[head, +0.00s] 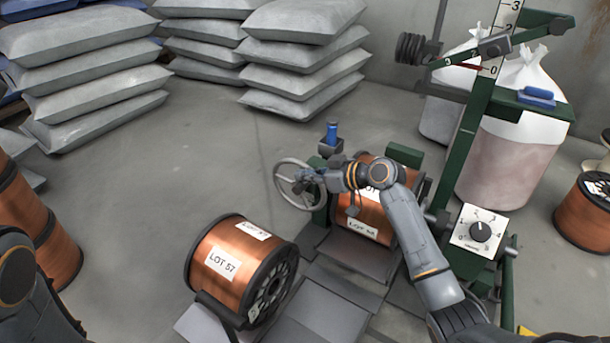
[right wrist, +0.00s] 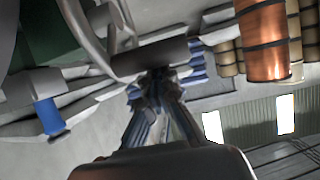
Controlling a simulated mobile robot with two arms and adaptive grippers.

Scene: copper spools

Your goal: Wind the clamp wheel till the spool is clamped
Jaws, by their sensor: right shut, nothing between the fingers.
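The grey clamp wheel (head: 281,176) stands upright at the left end of the green clamp frame (head: 404,155). A copper spool (head: 366,222) with a white label sits in the frame, partly hidden behind my right arm. My right gripper (head: 305,180) is at the wheel's right side, shut with nothing between its fingers. In the right wrist view its fingertips (right wrist: 158,82) are together just below a dark grey cylinder (right wrist: 150,58) beside the wheel rim (right wrist: 92,25). I cannot tell whether they touch it. My left gripper is out of view; only part of my left arm shows.
A second copper spool (head: 238,262), marked LOT 57, lies on a grey cradle in front. A dial box (head: 480,230) and a green post (head: 474,130) stand to the right. Stacked sacks (head: 300,55) and a white bulk bag (head: 515,135) are behind. Floor left of the wheel is clear.

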